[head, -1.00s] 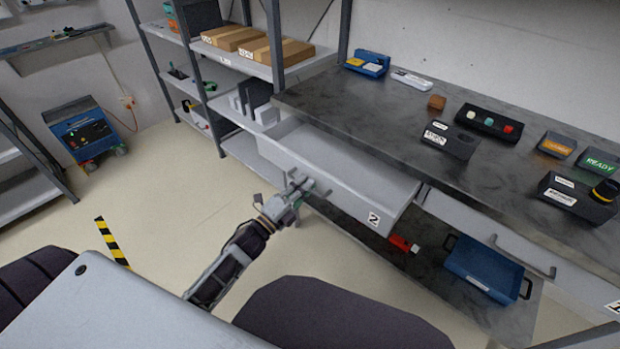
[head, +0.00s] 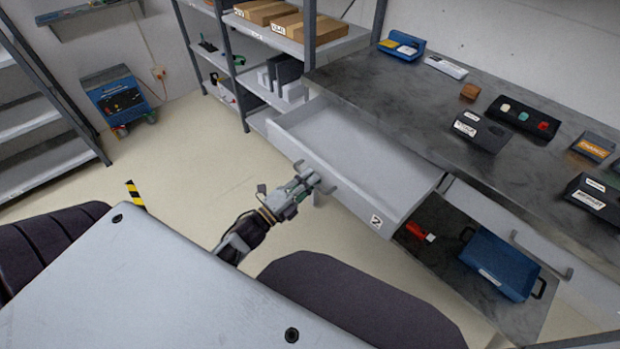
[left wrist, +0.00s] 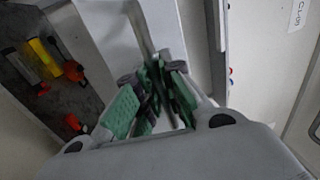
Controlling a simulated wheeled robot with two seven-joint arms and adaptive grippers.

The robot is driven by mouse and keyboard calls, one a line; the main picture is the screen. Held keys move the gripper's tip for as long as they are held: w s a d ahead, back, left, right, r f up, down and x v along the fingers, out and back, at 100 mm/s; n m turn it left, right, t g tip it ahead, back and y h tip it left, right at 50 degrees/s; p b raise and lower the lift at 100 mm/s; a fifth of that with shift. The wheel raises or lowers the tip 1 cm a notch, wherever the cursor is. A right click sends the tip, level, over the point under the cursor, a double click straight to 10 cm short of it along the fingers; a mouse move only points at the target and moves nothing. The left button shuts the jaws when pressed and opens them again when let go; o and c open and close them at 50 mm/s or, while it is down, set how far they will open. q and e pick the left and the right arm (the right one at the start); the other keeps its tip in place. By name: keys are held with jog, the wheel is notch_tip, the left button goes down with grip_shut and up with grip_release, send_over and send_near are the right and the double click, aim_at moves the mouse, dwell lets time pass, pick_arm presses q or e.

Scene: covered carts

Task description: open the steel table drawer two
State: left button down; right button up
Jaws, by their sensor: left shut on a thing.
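Drawer two (head: 345,150), light grey with a "2" label, is pulled well out from under the dark steel table top (head: 440,110) in the head view. Its inside looks empty. My left gripper (head: 306,183) is at the drawer's front, shut on its handle (head: 328,188). In the left wrist view the green-padded fingers (left wrist: 155,95) close around the grey handle bar, and part of it is hidden between them. My right gripper is not in view.
A closed drawer (head: 520,235) with a handle is to the right. Below, a lower shelf holds a blue bin (head: 500,262) and a red item (head: 415,230). Shelving (head: 250,60) stands behind to the left. Floor in front of the drawer is clear.

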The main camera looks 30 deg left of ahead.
pick_arm(q)
jog(key=c, duration=1.5)
grip_release()
jog(key=shift+v, duration=6)
